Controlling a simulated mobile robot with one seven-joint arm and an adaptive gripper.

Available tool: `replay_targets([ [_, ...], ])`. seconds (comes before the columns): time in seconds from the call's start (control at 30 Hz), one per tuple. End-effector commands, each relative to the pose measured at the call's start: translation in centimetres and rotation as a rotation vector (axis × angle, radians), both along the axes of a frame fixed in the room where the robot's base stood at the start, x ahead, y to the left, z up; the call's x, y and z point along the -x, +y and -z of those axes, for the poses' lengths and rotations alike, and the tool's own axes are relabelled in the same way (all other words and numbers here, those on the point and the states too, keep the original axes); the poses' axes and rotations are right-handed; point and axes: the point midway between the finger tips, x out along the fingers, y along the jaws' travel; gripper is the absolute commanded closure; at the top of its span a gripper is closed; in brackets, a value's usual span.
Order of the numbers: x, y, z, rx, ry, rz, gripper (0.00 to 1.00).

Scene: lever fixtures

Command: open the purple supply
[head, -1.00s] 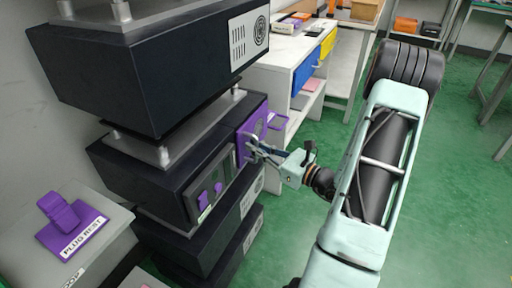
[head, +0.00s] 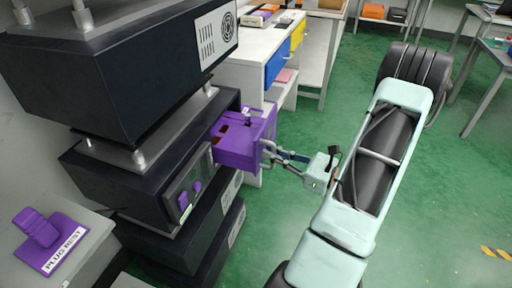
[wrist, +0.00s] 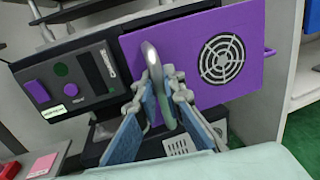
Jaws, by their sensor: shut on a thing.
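The purple supply (head: 243,143) is a purple box unit that sticks well out of a dark rack module (head: 140,180) in the head view. In the wrist view its purple front panel (wrist: 245,85) shows a round fan grille and a light curved handle (wrist: 158,82). My gripper (head: 272,152) is at the front of the purple supply, its fingers shut around the handle. It also shows in the wrist view (wrist: 163,100), one blue-padded finger on each side of the handle.
A purple plug (head: 40,230) stands on the plug rest at the lower left. A dark unit (head: 130,65) overhangs above. A white bench (head: 250,60) with blue and yellow drawer fronts stands behind. Green floor (head: 300,230) to the right is open.

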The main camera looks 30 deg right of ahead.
Motion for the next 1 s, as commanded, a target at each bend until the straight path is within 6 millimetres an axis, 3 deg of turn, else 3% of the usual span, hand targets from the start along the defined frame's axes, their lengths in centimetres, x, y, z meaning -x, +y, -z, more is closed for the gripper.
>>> replay_targets([
  [0.23,1.9,-1.4,0.2,-0.001,0.004,0.001,1.00],
  [0.67,2.1,-1.6,0.2,-0.001,0.005,-0.001,1.00],
  [0.7,2.1,-1.6,0.2,-0.001,0.005,-0.001,0.87],
  [0.8,2.1,-1.6,0.2,-0.001,0.004,-0.001,0.76],
  [1.0,2.0,-1.6,0.1,0.000,0.002,-0.001,0.74],
])
